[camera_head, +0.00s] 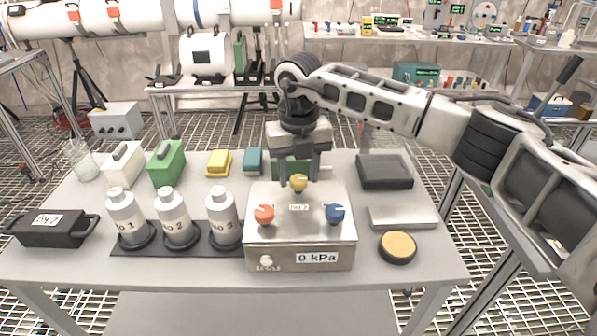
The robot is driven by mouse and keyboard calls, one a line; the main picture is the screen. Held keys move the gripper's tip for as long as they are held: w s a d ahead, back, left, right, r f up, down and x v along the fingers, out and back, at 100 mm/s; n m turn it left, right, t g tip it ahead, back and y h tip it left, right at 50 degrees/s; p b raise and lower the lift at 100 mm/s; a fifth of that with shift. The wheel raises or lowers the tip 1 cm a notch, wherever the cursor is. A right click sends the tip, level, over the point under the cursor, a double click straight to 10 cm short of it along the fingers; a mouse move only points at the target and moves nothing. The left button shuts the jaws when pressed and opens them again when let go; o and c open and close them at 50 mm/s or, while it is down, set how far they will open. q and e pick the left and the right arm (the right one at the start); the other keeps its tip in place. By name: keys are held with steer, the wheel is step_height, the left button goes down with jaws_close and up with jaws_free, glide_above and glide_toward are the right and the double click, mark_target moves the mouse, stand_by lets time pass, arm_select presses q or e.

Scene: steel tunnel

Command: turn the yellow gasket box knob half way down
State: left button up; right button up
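A metal box (299,230) with a "0 kPa" display on its front stands at the table's front middle. On its top are a yellow knob (298,184) at the back, an orange-red knob (264,215) at front left and a blue knob (335,214) at front right. My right gripper (298,172) points down over the back of the box, with its two fingers apart. The yellow knob shows between the fingertips; I cannot tell whether they touch it. My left gripper is not in view.
Several white bottles (172,218) stand in a dark rack left of the box. Green, white, yellow and teal blocks (166,163) are behind them. A dark tray (385,171), a grey plate (403,217) and a round tan-topped disc (397,246) lie to the right.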

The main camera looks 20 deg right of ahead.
mark_target(299, 179)
steer(key=shift+o, duration=0.3)
arm_select(q)
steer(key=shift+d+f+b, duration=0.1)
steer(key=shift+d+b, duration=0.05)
steer(key=shift+b, duration=0.45)
arm_select(e)
step_height(299, 179, up, 16)
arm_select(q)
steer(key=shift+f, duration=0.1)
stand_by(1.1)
arm_select(e)
steer(key=shift+s+f, duration=0.1)
stand_by(2.9)
